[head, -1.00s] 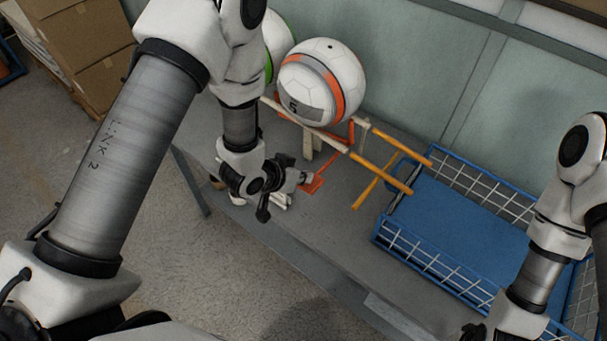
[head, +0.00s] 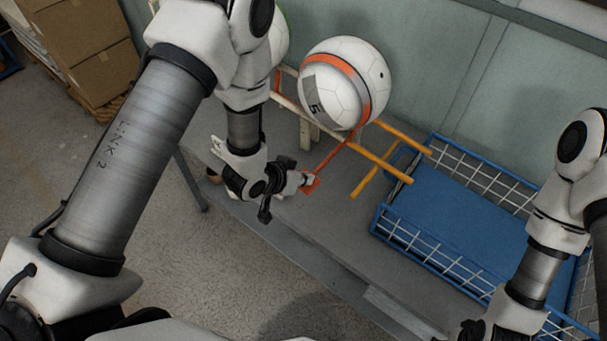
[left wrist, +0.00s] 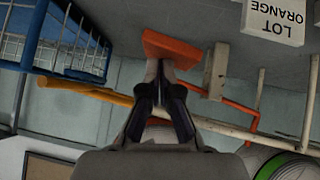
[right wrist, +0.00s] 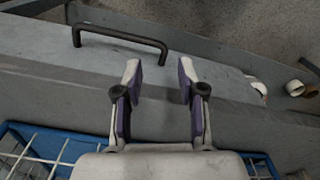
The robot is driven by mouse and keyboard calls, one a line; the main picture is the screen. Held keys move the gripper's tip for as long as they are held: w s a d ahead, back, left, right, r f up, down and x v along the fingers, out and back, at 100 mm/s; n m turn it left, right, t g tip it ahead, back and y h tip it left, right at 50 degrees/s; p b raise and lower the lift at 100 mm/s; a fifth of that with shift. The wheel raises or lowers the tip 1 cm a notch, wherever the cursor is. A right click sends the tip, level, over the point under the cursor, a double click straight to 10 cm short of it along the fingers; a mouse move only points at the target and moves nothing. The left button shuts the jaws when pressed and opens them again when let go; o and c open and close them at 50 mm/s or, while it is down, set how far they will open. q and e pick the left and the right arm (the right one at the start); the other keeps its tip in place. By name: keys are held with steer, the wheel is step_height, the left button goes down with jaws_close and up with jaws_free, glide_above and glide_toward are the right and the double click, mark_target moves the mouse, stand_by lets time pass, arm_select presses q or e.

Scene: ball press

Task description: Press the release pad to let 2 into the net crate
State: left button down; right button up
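The white ball with an orange band (head: 345,85) sits on the rails, on the crate side of the green-marked ball (head: 279,42), which is partly hidden by my left arm. The orange release pad (head: 312,187) is at the end of an orange lever; it also shows in the left wrist view (left wrist: 172,48). My left gripper (head: 305,180) is shut and empty, its fingertips at the pad and seemingly touching it. The blue net crate (head: 418,246) stands to the right with a bare floor. My right gripper (right wrist: 160,72) is open and empty near the table's front edge.
Yellow rails (head: 378,160) slope toward the crate. A white "LOT ORANGE" sign (left wrist: 275,18) shows in the left wrist view. A black handle (right wrist: 120,36) shows in the right wrist view. Cardboard boxes (head: 85,45) stand at the back left.

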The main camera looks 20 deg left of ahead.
arm_select(q)
steer(key=shift+f+b, duration=0.5)
steer(key=shift+f, duration=0.6)
steer(key=shift+s+f, duration=0.1)
arm_select(e)
steer(key=shift+f, duration=0.75)
arm_select(q)
steer(key=shift+s+f, duration=0.2)
steer(key=shift+s, duration=0.05)
arm_select(e)
steer(key=shift+s, duration=0.1)
stand_by(0.4)
